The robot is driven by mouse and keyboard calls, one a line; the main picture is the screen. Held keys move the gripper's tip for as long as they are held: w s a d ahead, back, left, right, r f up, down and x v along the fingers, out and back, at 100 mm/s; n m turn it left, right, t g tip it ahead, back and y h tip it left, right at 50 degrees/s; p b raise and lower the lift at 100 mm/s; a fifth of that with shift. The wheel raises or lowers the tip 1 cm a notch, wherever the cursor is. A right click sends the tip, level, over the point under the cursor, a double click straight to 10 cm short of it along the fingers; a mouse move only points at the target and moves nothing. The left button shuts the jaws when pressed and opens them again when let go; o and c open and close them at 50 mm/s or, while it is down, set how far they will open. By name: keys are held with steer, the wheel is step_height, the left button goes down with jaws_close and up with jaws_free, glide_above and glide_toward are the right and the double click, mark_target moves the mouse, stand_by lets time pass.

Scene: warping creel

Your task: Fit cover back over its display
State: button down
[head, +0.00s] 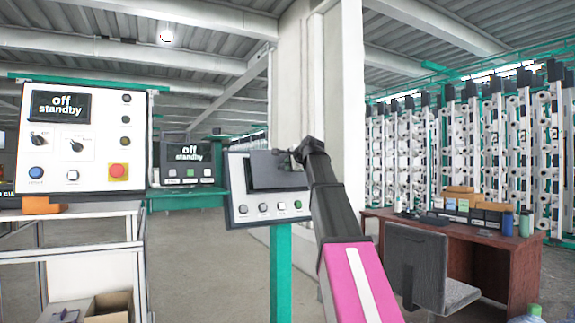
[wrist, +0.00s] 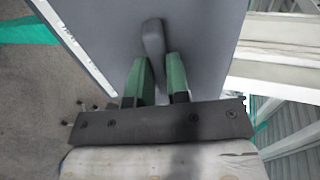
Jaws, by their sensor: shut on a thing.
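The cover (head: 265,172) is a flat dark grey plate in front of the upper part of a white control box (head: 240,200) on a green post. It hides the display behind it. In the wrist view the cover (wrist: 205,45) fills the upper middle, with a small grey grip (wrist: 153,45) standing out from it. My gripper (head: 290,158) is at the cover's right side in the head view. In the wrist view its two green fingers (wrist: 163,75) are shut on that grip. I cannot tell whether the cover touches the box.
A larger white panel (head: 85,135) reading "off standby" stands at the left, with another display (head: 188,153) behind. A desk (head: 460,230) and grey chair (head: 420,265) are at the right. Creel racks (head: 480,150) stand behind. A pale column (head: 310,80) rises behind the box.

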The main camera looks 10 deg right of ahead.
steer(key=shift+r+x, duration=0.2)
steer(key=shift+x, duration=0.95)
steer(key=shift+r+x, duration=0.2)
steer(key=shift+x, duration=0.95)
steer(key=shift+w+a, duration=0.1)
steer(key=shift+w, duration=0.2)
steer(key=shift+w+a+f, duration=0.1)
steer(key=shift+w+f, duration=0.05)
steer(key=shift+w, duration=0.1)
steer(key=shift+w+a+f, duration=0.15)
steer(key=shift+w+f, duration=0.05)
steer(key=shift+w, duration=0.25)
steer(key=shift+w+a+f, duration=0.1)
steer(key=shift+w+a, duration=0.05)
steer(key=shift+w, duration=0.25)
steer(key=c, duration=0.8)
jaws_free()
